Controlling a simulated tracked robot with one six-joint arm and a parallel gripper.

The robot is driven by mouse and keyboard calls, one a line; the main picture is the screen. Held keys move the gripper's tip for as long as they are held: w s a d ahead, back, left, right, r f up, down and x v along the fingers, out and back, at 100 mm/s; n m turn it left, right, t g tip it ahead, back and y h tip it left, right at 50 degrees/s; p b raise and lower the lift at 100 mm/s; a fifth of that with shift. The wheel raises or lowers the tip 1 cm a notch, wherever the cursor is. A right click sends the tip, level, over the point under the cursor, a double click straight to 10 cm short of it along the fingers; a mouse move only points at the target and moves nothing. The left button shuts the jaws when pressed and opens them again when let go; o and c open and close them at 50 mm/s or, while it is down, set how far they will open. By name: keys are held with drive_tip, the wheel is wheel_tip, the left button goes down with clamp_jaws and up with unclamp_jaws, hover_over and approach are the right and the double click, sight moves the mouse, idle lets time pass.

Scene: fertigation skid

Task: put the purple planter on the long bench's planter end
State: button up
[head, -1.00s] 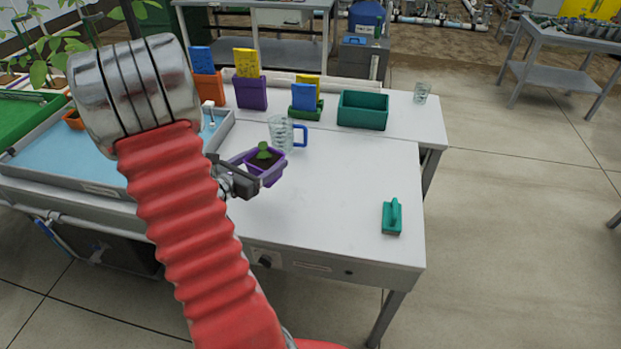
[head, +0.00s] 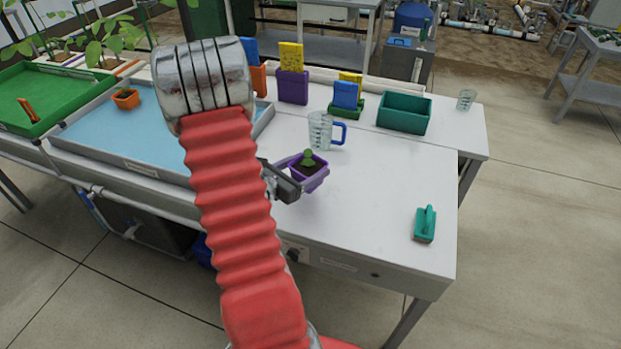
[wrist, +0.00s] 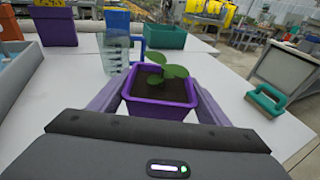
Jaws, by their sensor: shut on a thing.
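The purple planter (head: 308,178) holds dark soil and a small green seedling. My gripper (head: 301,172) is shut on it, with a finger along each side, over the white top of the bench (head: 375,200). In the wrist view the planter (wrist: 160,108) sits upright between the purple fingers. I cannot tell how far it is above the bench top. The bench continues left into a blue-lined tray (head: 150,125), where an orange planter (head: 126,98) stands. My arm hides part of that tray.
A measuring jug (head: 320,131) with a blue handle stands just behind the planter. Behind it are a teal bin (head: 404,112), a purple holder (head: 293,88) and a clear glass (head: 466,99). A teal brush (head: 425,224) lies at right. A green tray (head: 40,95) is far left.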

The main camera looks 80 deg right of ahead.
drive_tip(key=shift+f, duration=0.45)
drive_tip(key=shift+f, duration=0.1)
drive_tip(key=shift+f, duration=2)
drive_tip(key=o, duration=1.2)
drive_tip(key=shift+f, duration=0.1)
drive_tip(key=shift+v, duration=6.05)
